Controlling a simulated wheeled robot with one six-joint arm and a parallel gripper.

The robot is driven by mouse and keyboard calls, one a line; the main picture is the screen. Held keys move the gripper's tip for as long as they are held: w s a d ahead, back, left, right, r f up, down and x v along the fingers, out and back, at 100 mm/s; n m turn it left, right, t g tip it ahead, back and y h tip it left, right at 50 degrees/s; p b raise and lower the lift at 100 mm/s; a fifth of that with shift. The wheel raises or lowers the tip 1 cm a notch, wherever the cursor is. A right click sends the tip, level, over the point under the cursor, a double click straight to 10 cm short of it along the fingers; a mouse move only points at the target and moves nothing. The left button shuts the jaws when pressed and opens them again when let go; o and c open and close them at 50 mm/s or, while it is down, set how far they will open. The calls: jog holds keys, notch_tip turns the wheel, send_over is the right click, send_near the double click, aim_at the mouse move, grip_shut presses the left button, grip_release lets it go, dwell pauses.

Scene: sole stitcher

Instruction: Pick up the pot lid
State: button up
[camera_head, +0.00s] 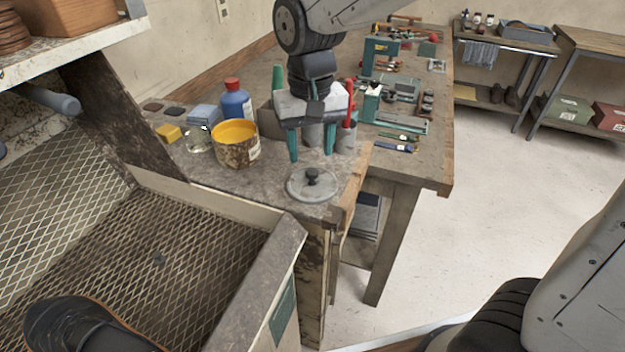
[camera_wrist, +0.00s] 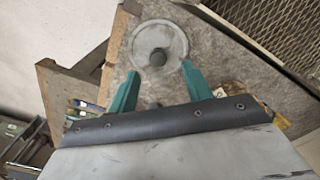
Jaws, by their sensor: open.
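The pot lid (camera_head: 312,184) is a round grey disc with a dark knob on top. It lies flat near the front corner of the workbench (camera_head: 265,190). My gripper (camera_head: 310,158) is open and empty, above and a little behind the lid, with its two teal fingers pointing down. In the wrist view the lid (camera_wrist: 158,52) shows just beyond the fingertips, and its knob lies roughly between their lines. The fingers (camera_wrist: 158,82) appear apart from the knob.
A yellow-topped can (camera_head: 235,145), a blue bottle (camera_head: 235,103) and a glass jar (camera_head: 198,139) stand left of my gripper. A cup with a red-handled tool (camera_head: 349,110) stands close on the right. A mesh-bottomed bin (camera_head: 180,255) borders the bench in front.

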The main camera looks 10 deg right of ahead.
aim_at(312, 170)
notch_tip(312, 170, down, 5)
jog(key=shift+w+d+f, duration=0.1)
jog(key=c, duration=1.1)
jog(key=shift+o, duration=0.2)
